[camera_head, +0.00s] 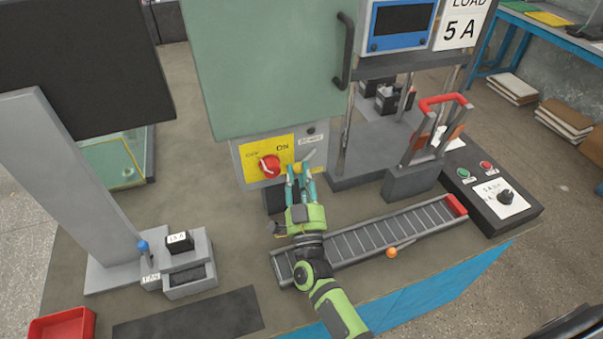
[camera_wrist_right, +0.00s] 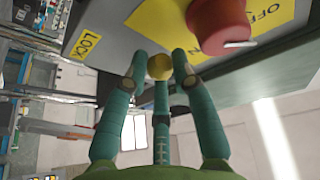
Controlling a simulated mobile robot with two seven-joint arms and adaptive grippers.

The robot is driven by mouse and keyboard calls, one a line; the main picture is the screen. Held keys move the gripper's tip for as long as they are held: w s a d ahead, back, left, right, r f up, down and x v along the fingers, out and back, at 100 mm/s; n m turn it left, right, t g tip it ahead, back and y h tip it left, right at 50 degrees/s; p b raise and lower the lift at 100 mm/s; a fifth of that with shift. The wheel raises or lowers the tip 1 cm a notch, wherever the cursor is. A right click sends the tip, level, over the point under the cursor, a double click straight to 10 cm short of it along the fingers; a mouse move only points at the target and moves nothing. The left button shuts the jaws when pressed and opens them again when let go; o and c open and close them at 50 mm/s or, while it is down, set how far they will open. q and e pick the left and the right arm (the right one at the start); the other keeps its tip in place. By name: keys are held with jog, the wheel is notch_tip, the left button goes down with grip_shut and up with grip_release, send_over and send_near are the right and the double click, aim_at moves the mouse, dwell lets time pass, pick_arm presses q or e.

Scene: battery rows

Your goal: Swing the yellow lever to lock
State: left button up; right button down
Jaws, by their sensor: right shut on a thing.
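The yellow lever shows as a small round yellow knob (camera_wrist_right: 160,67) in the right wrist view. It sits between the fingertips of my right gripper (camera_wrist_right: 158,72), just below the grey panel face. In the head view my right gripper (camera_head: 300,172) reaches up to the front of the switch box (camera_head: 240,165), and its teal fingers hide most of the lever. The gripper is shut on the knob. A yellow LOCK label (camera_wrist_right: 85,46) is on the panel to the left of the knob in the wrist view. My left gripper is in neither view.
A red rotary knob (camera_head: 269,166) on a yellow OFF/ON plate is close left of the gripper. A green door (camera_head: 265,70) hangs above. A roller conveyor (camera_head: 375,232) runs below my right arm. A red-handled switch (camera_head: 443,103) stands to the right.

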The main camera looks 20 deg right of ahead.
jog(key=c, duration=1.2)
grip_release()
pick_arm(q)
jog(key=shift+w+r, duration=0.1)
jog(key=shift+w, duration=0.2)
pick_arm(e)
jog(key=shift+o, duration=0.9)
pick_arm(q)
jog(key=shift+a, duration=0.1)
